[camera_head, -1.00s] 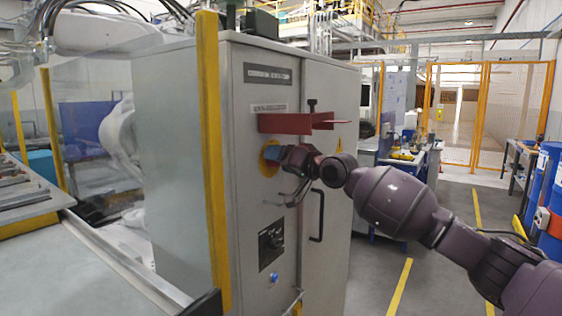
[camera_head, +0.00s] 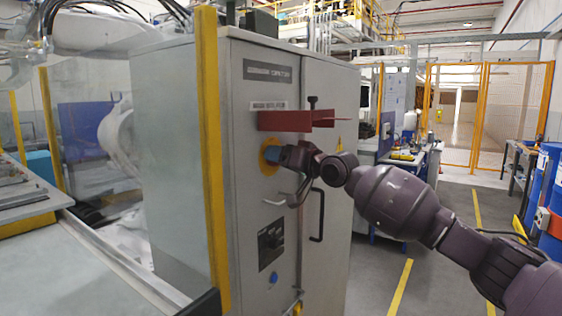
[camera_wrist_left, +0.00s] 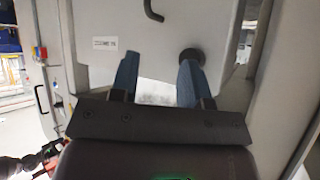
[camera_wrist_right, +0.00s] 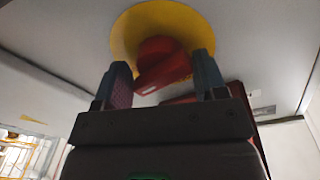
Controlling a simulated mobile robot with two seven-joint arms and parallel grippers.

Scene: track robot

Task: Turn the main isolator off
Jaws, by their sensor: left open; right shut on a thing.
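The main isolator is a red handle (camera_wrist_right: 165,68) on a round yellow plate (camera_wrist_right: 150,25) in the right wrist view. The yellow plate also shows in the head view (camera_head: 268,157) on the front of a grey cabinet (camera_head: 240,200). My right gripper (camera_head: 276,155) is at the isolator and is shut on its red handle, with one finger on each side in the right wrist view (camera_wrist_right: 162,75). The handle sits at a slant in that view. My left gripper (camera_wrist_left: 157,72) is open and empty in its wrist view, and is not visible in the head view.
A red ledge (camera_head: 285,121) juts out just above the isolator. A black door handle (camera_head: 317,215) and a dark panel (camera_head: 270,243) are lower on the cabinet. A yellow post (camera_head: 211,160) stands at its left. A dark round knob (camera_wrist_left: 192,56) is near my left fingers.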

